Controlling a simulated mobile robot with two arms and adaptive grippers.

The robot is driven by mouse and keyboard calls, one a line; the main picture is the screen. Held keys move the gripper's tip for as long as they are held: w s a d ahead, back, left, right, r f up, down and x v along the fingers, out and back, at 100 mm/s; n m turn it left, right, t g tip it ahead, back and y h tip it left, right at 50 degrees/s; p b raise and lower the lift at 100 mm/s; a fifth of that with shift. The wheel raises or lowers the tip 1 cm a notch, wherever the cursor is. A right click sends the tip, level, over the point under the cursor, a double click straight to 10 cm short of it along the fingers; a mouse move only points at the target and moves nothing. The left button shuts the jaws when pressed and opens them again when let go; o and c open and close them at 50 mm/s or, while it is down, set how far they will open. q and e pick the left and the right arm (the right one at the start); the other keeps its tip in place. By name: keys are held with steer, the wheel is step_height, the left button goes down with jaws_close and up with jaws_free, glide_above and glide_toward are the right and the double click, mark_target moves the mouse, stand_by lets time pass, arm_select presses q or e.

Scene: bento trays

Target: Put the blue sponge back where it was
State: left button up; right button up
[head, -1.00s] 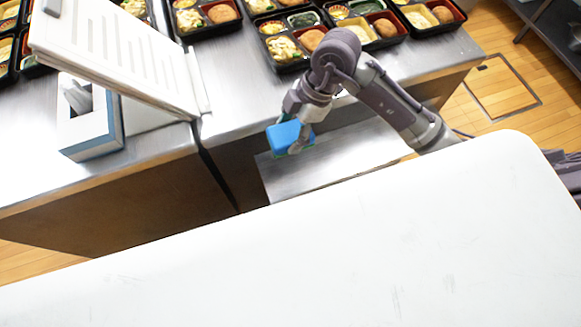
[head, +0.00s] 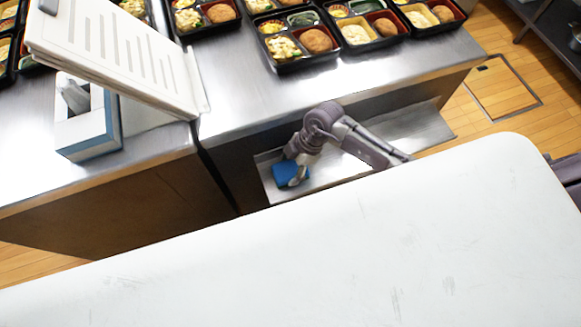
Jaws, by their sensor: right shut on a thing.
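The blue sponge (head: 284,173) is in the jaws of my right gripper (head: 293,180), low over the metal lower shelf (head: 330,179) under the right-hand counter. I cannot tell whether the sponge touches the shelf. The right gripper is shut on the sponge, and its arm reaches in from the right, below the counter's front edge. My left gripper is not in view.
Several bento trays (head: 297,65) stand along the back of the steel counter (head: 240,106). The shelf right of the arm is clear. A white surface (head: 330,250) fills the foreground.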

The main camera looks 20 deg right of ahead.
steer(key=shift+f, duration=0.25)
steer(key=o, duration=1)
steer(key=shift+r, duration=0.15)
steer(key=v, duration=0.7)
steer(key=shift+d+r, duration=0.1)
steer(key=shift+r, duration=0.05)
